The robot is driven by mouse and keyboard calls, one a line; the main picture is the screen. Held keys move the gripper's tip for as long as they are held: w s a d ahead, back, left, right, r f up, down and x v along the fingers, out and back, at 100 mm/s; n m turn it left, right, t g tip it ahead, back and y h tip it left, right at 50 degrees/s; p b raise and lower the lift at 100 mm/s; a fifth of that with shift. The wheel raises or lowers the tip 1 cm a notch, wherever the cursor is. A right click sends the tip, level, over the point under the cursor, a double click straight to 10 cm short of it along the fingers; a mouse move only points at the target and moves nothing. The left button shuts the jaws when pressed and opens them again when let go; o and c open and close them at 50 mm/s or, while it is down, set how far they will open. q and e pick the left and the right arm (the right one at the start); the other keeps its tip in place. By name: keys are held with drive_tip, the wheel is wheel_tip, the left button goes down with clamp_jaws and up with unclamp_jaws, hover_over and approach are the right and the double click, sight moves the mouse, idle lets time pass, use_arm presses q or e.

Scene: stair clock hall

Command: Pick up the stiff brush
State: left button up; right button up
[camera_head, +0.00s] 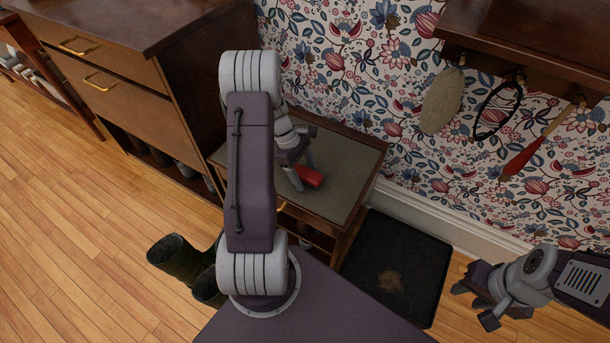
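A small red block-like object (309,176), which may be the stiff brush, lies on the grey-green top of a low wooden cabinet (348,168); its underside and any bristles are too small to make out. My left gripper (301,172) points down at the cabinet top right beside the red object, its fingers apart. I cannot tell whether they touch it. My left arm hides part of the cabinet. My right gripper (477,303) is open and empty, low over the floor at the right, far from the red object.
A tall wooden drawer cabinet (130,85) stands at the left. Dark boots (180,259) stand on the floor in front. A dark mat (395,262) lies right of the low cabinet. A beige oval item (443,101), a dark loop (497,110) and a red-handled item (522,164) hang from a wall rack.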

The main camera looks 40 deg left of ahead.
sight(310, 175)
use_arm(q)
clamp_jaws()
drive_tip(key=shift+r+b, duration=0.2)
drive_tip(key=shift+b, duration=0.2)
wheel_tip(310, 175, up, 5)
drive_tip(key=p, duration=0.3)
drive_tip(key=shift+r+p, duration=0.1)
drive_tip(key=shift+p, duration=0.2)
drive_tip(key=s+d+r+p, duration=0.1)
drive_tip(key=s+r+p, duration=0.2)
drive_tip(key=s+r, duration=0.3)
drive_tip(key=shift+s, duration=2.8)
